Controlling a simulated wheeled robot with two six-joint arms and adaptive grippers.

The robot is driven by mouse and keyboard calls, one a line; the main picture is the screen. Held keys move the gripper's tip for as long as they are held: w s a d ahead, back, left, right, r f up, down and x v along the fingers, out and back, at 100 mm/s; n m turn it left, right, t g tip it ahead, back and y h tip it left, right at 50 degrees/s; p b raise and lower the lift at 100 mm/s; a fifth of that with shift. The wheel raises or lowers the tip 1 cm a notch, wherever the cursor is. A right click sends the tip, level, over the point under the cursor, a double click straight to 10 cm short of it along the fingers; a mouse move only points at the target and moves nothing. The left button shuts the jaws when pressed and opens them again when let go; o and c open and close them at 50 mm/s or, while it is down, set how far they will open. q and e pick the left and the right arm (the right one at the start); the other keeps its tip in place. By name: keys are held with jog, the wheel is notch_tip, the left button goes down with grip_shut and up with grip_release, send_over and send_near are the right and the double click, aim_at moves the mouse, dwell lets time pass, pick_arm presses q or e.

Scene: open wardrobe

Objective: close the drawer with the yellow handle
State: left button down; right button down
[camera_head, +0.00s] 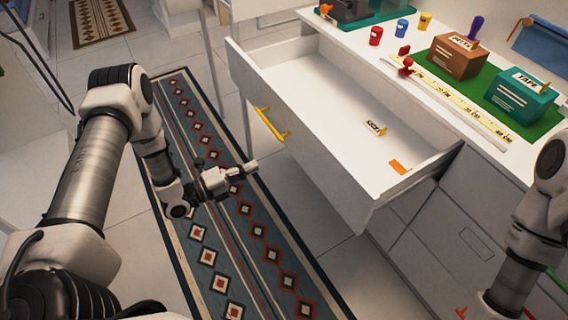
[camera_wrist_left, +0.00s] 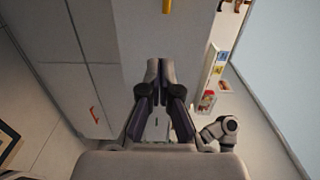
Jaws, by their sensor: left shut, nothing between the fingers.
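The white drawer (camera_head: 330,110) is pulled out from the cabinet, and its inside shows from above. Its yellow handle (camera_head: 271,125) is on the front panel, which faces my left arm; the handle also shows at the top of the left wrist view (camera_wrist_left: 167,6). A small tag (camera_head: 375,128) and an orange piece (camera_head: 399,167) lie in the drawer. My left gripper (camera_head: 250,165) is shut and empty, out in front of the drawer front and below the handle in the picture, apart from it. Its closed fingers (camera_wrist_left: 159,75) show in the left wrist view. My right arm's gripper is not visible.
The countertop holds a brown box (camera_head: 455,57), a teal box (camera_head: 521,93), a long yellow ruler (camera_head: 455,98) and several small cups. A patterned rug (camera_head: 235,230) lies on the floor beneath my left gripper. The space between gripper and drawer front looks free.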

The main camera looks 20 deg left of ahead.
aim_at(301, 145)
pick_arm(q)
jog(key=x, duration=1.3)
jog(key=shift+d+r, duration=0.2)
jog(key=shift+d, duration=0.05)
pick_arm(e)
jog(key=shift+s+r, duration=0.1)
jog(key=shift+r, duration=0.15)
pick_arm(q)
jog(key=shift+w, duration=0.1)
